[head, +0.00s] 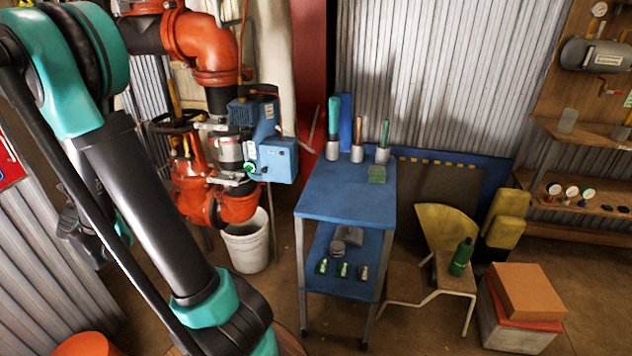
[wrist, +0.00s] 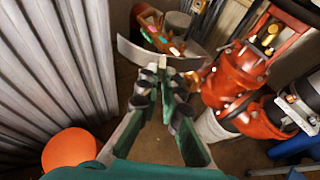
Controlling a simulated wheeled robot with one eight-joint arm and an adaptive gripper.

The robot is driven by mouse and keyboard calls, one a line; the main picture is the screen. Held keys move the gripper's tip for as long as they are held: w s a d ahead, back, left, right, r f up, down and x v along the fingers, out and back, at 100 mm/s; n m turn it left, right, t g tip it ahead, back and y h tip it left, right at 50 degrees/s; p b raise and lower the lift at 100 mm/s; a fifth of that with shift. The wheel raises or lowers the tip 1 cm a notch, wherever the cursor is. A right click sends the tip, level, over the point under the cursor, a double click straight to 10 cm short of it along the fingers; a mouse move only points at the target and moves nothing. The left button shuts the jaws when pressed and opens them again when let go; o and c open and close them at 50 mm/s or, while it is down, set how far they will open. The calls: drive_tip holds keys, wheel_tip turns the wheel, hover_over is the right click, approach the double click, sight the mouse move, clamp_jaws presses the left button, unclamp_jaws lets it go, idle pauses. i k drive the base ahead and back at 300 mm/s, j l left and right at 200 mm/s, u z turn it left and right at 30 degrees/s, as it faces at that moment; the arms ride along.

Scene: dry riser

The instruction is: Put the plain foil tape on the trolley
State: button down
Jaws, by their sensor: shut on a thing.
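My gripper (wrist: 165,82) shows in the wrist view, its fingers closed together. At its fingertips is a pale silvery curved band (wrist: 140,55), which looks like the plain foil tape, though its full shape is hard to make out. The head view shows my arm at the left, but the gripper is not visible there. The blue trolley (head: 335,196) stands upright in the middle of the head view, apart from my arm. The front of the top is bare.
Orange-red pipework (head: 205,190) and a white bucket (head: 246,243) stand left of the trolley. A chair with a green bottle (head: 461,257) and a stack of boxes (head: 527,292) stand to the right. In the wrist view, an orange round thing (wrist: 70,148) is at lower left.

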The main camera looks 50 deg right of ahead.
sight(373, 207)
drive_tip(key=k+l+z, duration=0.15)
drive_tip(key=k+z, duration=0.25)
drive_tip(key=k+l+z, duration=0.25)
drive_tip(key=z, duration=0.2)
drive_tip(key=k+l+z, duration=0.1)
drive_tip(key=z, duration=0.4)
drive_tip(key=i+j+z, duration=0.1)
drive_tip(key=j+z, duration=0.2)
drive_tip(key=z, duration=0.15)
drive_tip(key=j+z, duration=0.3)
drive_tip(key=z, duration=0.2)
drive_tip(key=j+z, duration=0.45)
drive_tip(key=i+l, duration=0.05)
